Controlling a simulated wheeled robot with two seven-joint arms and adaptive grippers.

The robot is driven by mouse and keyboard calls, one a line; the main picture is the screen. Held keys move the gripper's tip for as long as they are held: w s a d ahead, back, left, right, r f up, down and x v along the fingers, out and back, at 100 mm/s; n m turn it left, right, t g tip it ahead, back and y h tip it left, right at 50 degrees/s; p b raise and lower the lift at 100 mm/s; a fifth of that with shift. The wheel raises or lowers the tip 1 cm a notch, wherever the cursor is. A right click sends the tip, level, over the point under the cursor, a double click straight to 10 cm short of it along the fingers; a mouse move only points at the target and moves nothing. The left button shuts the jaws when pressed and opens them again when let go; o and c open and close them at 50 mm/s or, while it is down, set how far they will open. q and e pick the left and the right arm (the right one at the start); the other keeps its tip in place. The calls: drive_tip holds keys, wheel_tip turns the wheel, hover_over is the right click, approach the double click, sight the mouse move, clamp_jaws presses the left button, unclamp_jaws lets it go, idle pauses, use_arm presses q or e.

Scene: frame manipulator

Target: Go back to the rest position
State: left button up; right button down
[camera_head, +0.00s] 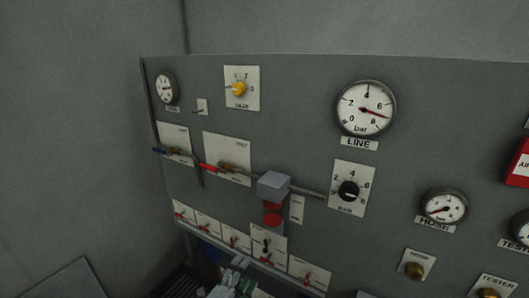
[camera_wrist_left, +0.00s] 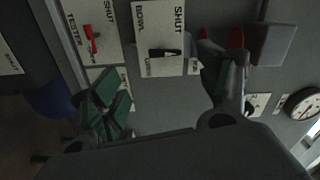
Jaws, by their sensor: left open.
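My left gripper (camera_head: 237,276) shows at the bottom edge of the head view, in front of the lower part of a grey panel (camera_head: 290,110). Its fingers are apart and nothing is between them. In the left wrist view the open left gripper (camera_wrist_left: 163,90) faces the panel. A label plate with a black lever (camera_wrist_left: 165,53) lies just beyond the fingers, apart from them. My right gripper is in neither view.
The panel carries a LINE gauge (camera_head: 365,108), a yellow knob (camera_head: 239,88), a black knob (camera_head: 348,190) and a grey block (camera_head: 273,185) over red parts. A row of small levers (camera_head: 233,241) runs along its lower edge. A red box (camera_head: 518,165) is at right.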

use_arm(q)
drive_tip(key=s+a+f+n+g+y, duration=0.15)
drive_tip(key=a+f+n, duration=0.3)
drive_tip(key=f, duration=0.75)
drive_tip(key=a+f+n+g+y, duration=0.2)
drive_tip(key=a+f+n+y, duration=0.3)
drive_tip(key=f, duration=0.7)
drive_tip(key=s+a+f+n+g, duration=0.2)
drive_tip(key=s+a+f, duration=0.3)
drive_tip(key=f, duration=0.4)
drive_tip(key=s+a+f+n+g, duration=0.2)
drive_tip(key=s+a+f, duration=0.3)
drive_tip(key=f, duration=0.4)
drive_tip(key=s+a+f+n+g+y, duration=0.15)
drive_tip(key=s+a+f, duration=0.25)
drive_tip(key=s+f, duration=0.4)
drive_tip(key=s+a+f+n+g+y, duration=0.15)
drive_tip(key=s+a+f+g, duration=0.35)
drive_tip(key=s, duration=0.6)
drive_tip(key=s+d+f+n, duration=0.1)
drive_tip(key=s+d+f, duration=0.1)
drive_tip(key=s, duration=0.4)
drive_tip(key=s+d+f+n, duration=0.1)
drive_tip(key=s+d+f, duration=0.1)
drive_tip(key=s, duration=0.5)
drive_tip(key=shift+s+d+f+h, duration=0.2)
drive_tip(key=shift+d+f+h, duration=0.2)
drive_tip(key=shift+d, duration=0.25)
